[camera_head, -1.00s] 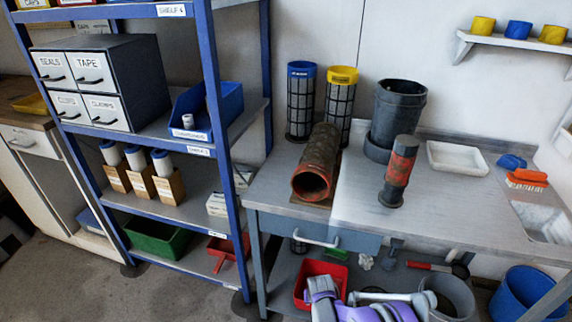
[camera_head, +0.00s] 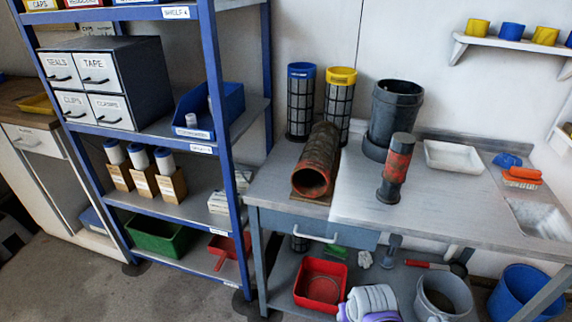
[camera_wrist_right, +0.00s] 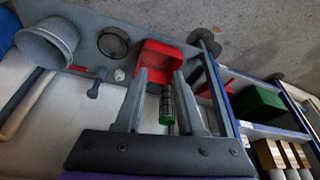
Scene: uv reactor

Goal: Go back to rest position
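Part of my purple and white arm (camera_head: 368,303) shows at the bottom edge of the head view, in front of the bench's lower shelf. My right gripper (camera_wrist_right: 160,75) shows in the right wrist view, with its two grey fingers apart and nothing held between them. Beyond the fingers are a red bin (camera_wrist_right: 165,58) and a dark cylinder with a green end (camera_wrist_right: 167,105). My left gripper is in neither view.
The steel bench (camera_head: 440,205) holds a rusty tube (camera_head: 318,160), a red-banded cylinder (camera_head: 397,165), a black pot (camera_head: 393,112) and a white tray (camera_head: 455,157). A blue shelf rack (camera_head: 228,130) stands left. Below are a red bin (camera_head: 320,284) and grey bucket (camera_head: 443,296).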

